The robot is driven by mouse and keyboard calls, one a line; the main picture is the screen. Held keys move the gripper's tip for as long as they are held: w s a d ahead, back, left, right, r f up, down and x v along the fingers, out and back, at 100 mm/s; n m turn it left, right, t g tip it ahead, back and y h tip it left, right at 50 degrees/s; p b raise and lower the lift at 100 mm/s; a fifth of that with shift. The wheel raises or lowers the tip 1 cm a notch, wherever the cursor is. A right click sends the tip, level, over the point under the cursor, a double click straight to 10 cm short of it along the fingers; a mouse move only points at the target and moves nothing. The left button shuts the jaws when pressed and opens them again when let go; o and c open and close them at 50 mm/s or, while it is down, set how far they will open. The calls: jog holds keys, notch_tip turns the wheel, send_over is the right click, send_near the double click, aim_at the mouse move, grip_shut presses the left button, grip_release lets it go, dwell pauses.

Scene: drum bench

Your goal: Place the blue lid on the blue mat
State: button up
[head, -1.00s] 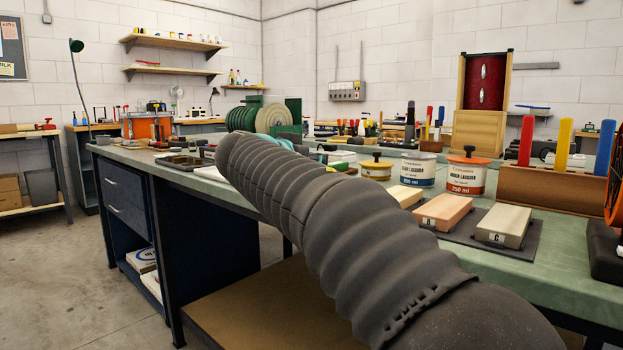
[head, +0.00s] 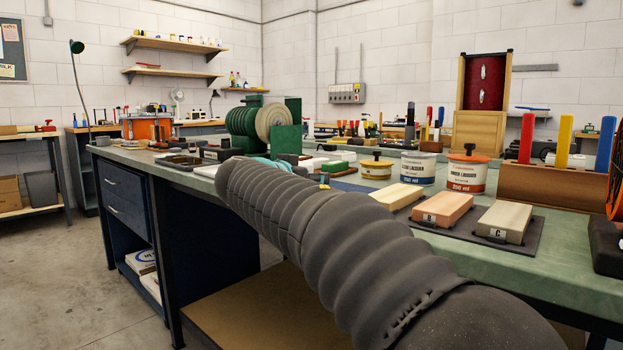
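I cannot make out a blue lid in the head view. A thin strip of blue surface (head: 349,187) shows on the green bench just beyond my arm; it may be an edge of the blue mat, mostly hidden. The blue-labelled lacquer can (head: 418,168) stands upright on the bench and shows no knobbed lid on its top. My dark ribbed arm crosses the middle of the view and hides part of the bench.
A yellow-lidded can (head: 376,169) and an orange-lidded can (head: 468,172) flank the blue-labelled can. Several wooden blocks lie in front, block C (head: 505,222) on a dark tray. A wooden rack (head: 550,185) holds coloured cylinders at right. A green drum machine (head: 262,122) stands behind.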

jog(key=shift+r, duration=0.15)
jog(key=shift+s+a+r, duration=0.1)
jog(key=shift+s, duration=0.05)
jog(key=v, duration=1.1)
jog(key=shift+s, duration=0.3)
